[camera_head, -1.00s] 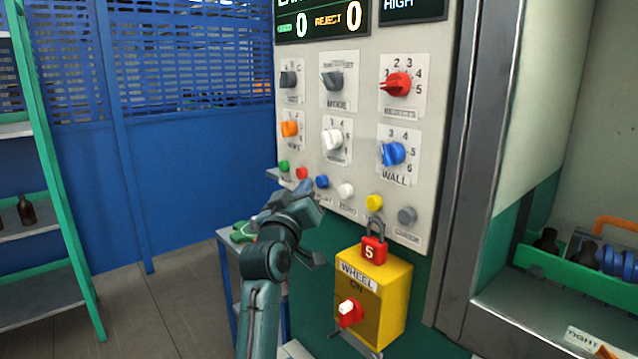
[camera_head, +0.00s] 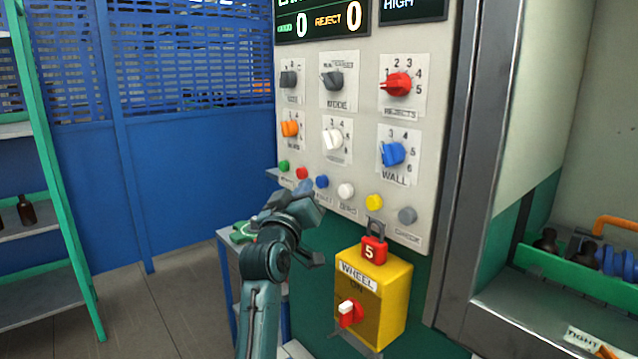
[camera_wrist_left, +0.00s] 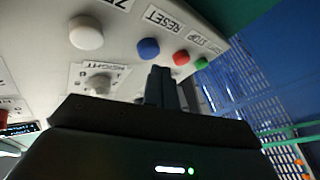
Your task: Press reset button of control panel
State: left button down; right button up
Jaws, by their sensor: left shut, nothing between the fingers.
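The control panel (camera_head: 362,130) is a light grey board with a row of coloured buttons along its bottom. The blue button (camera_head: 322,182) carries the RESET label, which reads clearly in the left wrist view beside the blue button (camera_wrist_left: 148,49). My left gripper (camera_head: 305,188) is just below and left of the blue button. In the left wrist view its dark fingertips (camera_wrist_left: 161,72) are shut and empty, close to the blue button and the red button (camera_wrist_left: 181,57). A gap to the blue button shows there; contact is not visible. My right gripper is out of view.
Green (camera_head: 284,166), white (camera_head: 346,190), yellow (camera_head: 374,202) and grey (camera_head: 407,215) buttons share the row, with several knobs above. A yellow WHEEL switch box (camera_head: 375,300) with a red padlock (camera_head: 373,250) sits below. A green-framed shelf (camera_head: 60,170) stands left.

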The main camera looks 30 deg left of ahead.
pick_arm(q)
jog(key=shift+w, duration=0.15)
jog(key=shift+w+d+p, duration=0.15)
jog(key=shift+w+p, duration=0.1)
jog(key=shift+p, duration=0.05)
jog(key=shift+w+d, duration=0.15)
jog(key=shift+w, duration=0.3)
dwell(0.8)
jog(key=shift+s, duration=0.15)
jog(key=shift+s+a+p, duration=0.3)
jog(key=shift+s+p, duration=0.15)
jog(key=shift+s, duration=0.25)
jog(key=s, duration=0.1)
jog(key=s+a+p, duration=0.1)
jog(key=s, duration=0.1)
jog(key=s+a, duration=0.1)
jog(key=shift+s, duration=0.3)
